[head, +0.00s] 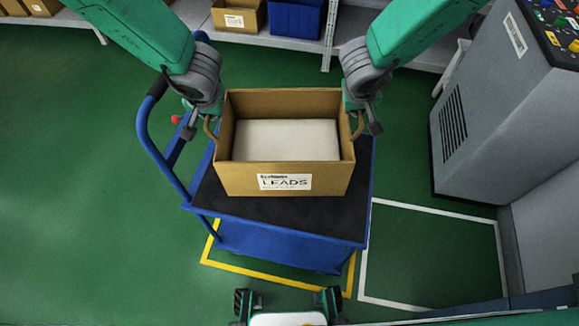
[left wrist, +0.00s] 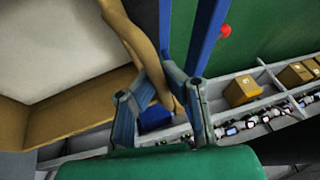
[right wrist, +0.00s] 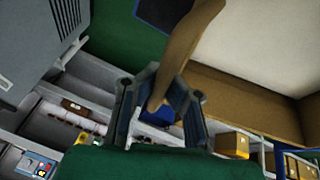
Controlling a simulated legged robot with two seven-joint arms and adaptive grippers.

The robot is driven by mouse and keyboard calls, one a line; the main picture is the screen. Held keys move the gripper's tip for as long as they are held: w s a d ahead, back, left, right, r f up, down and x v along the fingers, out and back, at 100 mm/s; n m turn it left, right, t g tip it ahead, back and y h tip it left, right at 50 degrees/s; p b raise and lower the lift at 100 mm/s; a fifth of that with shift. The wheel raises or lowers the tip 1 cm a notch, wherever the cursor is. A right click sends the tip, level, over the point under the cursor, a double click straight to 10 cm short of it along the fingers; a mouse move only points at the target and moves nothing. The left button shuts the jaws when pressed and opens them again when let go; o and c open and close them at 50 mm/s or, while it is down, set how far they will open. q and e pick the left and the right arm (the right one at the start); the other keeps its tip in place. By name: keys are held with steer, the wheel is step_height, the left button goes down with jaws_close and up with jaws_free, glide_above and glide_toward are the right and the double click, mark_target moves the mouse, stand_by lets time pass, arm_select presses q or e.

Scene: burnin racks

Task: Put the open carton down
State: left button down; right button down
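The open brown carton (head: 278,178) has a white "LEADS" label on its front wall and a pale, flat surface inside. It appears level over the black top (head: 290,222) of a blue cart; I cannot tell whether it touches. My left gripper (head: 208,122) is shut on the carton's left brown handle, which also shows in the left wrist view (left wrist: 143,45). My right gripper (head: 358,122) is shut on the right handle, seen in the right wrist view (right wrist: 185,50). The carton's underside is hidden.
The cart's blue push handle (head: 146,135) rises at the left. A grey machine cabinet (head: 505,100) stands to the right. Shelving with a cardboard box (head: 238,16) and a blue bin (head: 295,17) is behind. Green floor is clear at the left and inside a white-outlined area.

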arm_select(q)
steer(key=shift+d, duration=0.45)
arm_select(e)
steer(key=shift+a, duration=0.15)
steer(key=shift+f, duration=0.1)
